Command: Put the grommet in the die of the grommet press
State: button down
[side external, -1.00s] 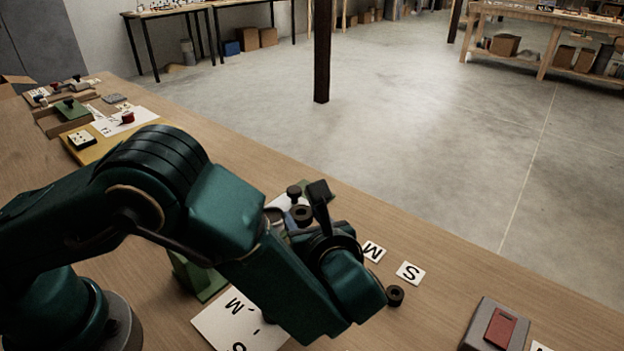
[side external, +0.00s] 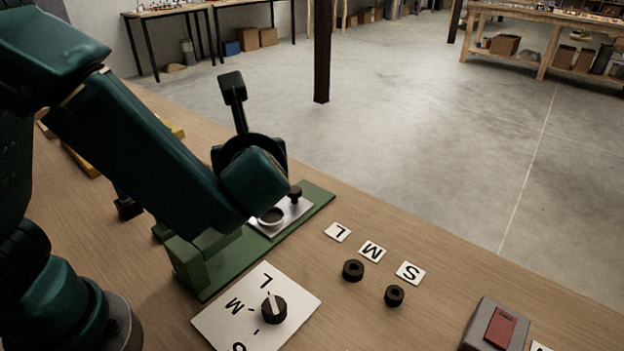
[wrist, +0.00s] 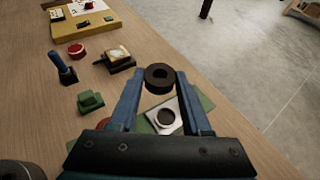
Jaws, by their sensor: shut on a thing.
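My gripper (wrist: 158,78) is shut on a black ring-shaped grommet (wrist: 160,71), held between its fingertips in the wrist view. The green grommet press (side external: 225,262) stands on the bench in the side view. Its round die (side external: 270,215) sits in a pale plate; it also shows in the wrist view (wrist: 165,117), just below the held grommet in the picture. The grommet is apart from the die and above it. In the side view my wrist hides the fingers and the held grommet.
Two other black grommets (side external: 353,270) (side external: 395,295) lie by the M and S cards; no grommet lies by the L card (side external: 338,232). A dial (side external: 274,309) on a white sheet points towards L. A grey box with a red switch (side external: 500,327) stands at right.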

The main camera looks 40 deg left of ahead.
jog(key=shift+w+f, duration=0.15)
jog(key=shift+f, duration=0.2)
jog(key=f, duration=0.1)
jog(key=w+f, duration=0.1)
jog(key=f, duration=0.3)
jog(key=shift+w+f, duration=0.25)
dwell(0.3)
send_over(321, 260)
notch_tip(321, 260, down, 7)
jog(key=shift+f, duration=1.85)
